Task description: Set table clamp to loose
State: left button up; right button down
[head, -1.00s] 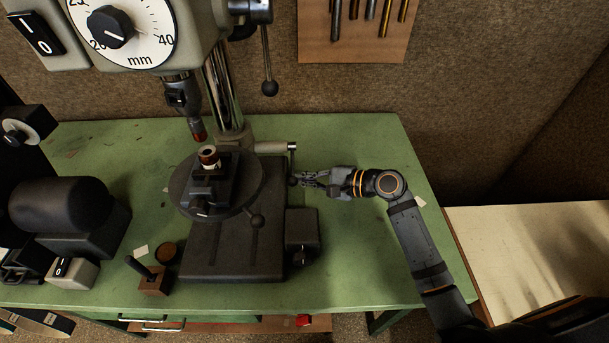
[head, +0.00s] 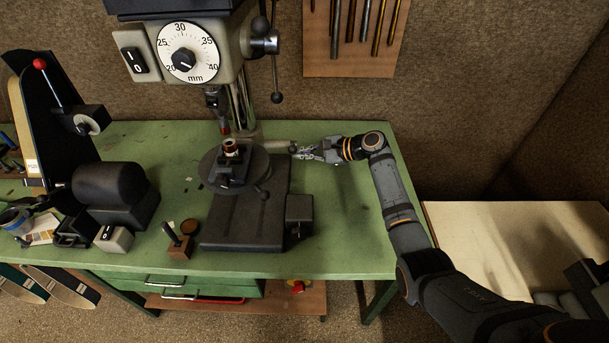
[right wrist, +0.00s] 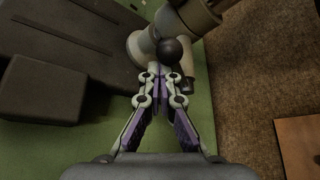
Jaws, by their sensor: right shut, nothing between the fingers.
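The drill press table (head: 208,171) is a dark round plate on the press column. My left gripper is out of view.
The heavy press base (head: 245,225) stands on the green bench (head: 350,225). A second ball-ended lever (head: 264,194) is at the round table's front right. A black grinder-like machine (head: 110,185) stands left. Bench space right of the base is clear.

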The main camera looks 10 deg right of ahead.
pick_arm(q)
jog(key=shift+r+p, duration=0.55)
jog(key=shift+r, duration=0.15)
pick_arm(e)
jog(key=shift+w+r, duration=0.5)
jog(key=shift+r, duration=0.4)
